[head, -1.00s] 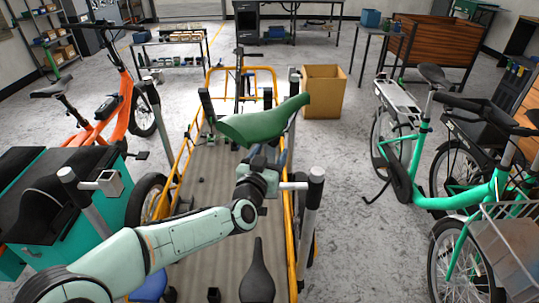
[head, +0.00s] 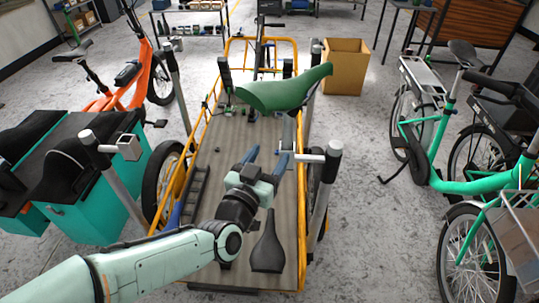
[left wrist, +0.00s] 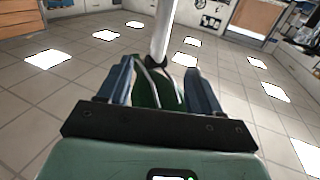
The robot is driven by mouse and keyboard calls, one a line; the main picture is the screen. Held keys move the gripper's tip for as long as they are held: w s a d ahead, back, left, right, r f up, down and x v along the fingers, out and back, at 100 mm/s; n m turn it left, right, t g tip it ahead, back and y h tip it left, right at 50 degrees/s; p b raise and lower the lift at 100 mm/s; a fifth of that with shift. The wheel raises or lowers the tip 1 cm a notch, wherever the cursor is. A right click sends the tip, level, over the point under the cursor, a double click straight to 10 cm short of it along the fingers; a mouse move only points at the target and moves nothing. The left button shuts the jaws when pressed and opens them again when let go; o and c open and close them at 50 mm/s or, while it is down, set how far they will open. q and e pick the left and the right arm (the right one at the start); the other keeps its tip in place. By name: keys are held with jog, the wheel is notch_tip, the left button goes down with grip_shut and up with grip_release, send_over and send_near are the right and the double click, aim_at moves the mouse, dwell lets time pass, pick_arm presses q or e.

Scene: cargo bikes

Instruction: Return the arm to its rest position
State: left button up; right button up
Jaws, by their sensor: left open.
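My left arm (head: 150,268) reaches in from the lower left over the cargo bike. My left gripper (head: 267,156) is open and empty, its two blue fingers apart, below and on the near side of the green saddle (head: 285,93). The saddle sits above the bike's cargo bed and looks apart from the fingers. In the left wrist view, the open gripper (left wrist: 163,85) shows both fingers, with a green shape between them, partly hidden by the gripper body, and a pale post above. My right gripper is not in view.
A yellow-framed cargo bed (head: 225,160) lies under the arm. A dark saddle (head: 267,247) is on it. Upright posts with clamps (head: 332,165) stand on both sides. Teal boxes (head: 100,200) are at left, a cardboard box (head: 345,70) behind, a green bike (head: 465,185) at right.

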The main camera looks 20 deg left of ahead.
pick_arm(q)
jog(key=shift+s, duration=0.2)
jog(key=s+f+n+g+h+p, duration=0.15)
jog(key=f+g+p, duration=0.3)
jog(key=f, duration=0.85)
jog(key=s+f+n+g+y+p, duration=0.1)
jog(key=s+f+g+p, duration=0.3)
jog(key=f, duration=0.9)
jog(key=s+d+f+g+p, duration=0.1)
jog(key=s+f+g+p, duration=0.1)
jog(key=s, duration=0.6)
jog(key=s+d+f+n+g+h+p, duration=0.1)
jog(key=s+f+g+p, duration=0.1)
jog(key=s+f+g, duration=0.3)
jog(key=s+d+f+n+g+h+p, duration=0.1)
jog(key=s+d+f+g+p, duration=0.1)
jog(key=s+f, duration=0.4)
jog(key=s+g+p, duration=0.1)
jog(key=s, duration=0.4)
jog(key=shift+f, duration=0.4)
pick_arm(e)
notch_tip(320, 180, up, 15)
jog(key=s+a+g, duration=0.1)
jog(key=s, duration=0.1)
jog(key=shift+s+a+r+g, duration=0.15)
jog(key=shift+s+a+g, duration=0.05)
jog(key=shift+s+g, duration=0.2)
pick_arm(q)
jog(key=shift+g, duration=0.25)
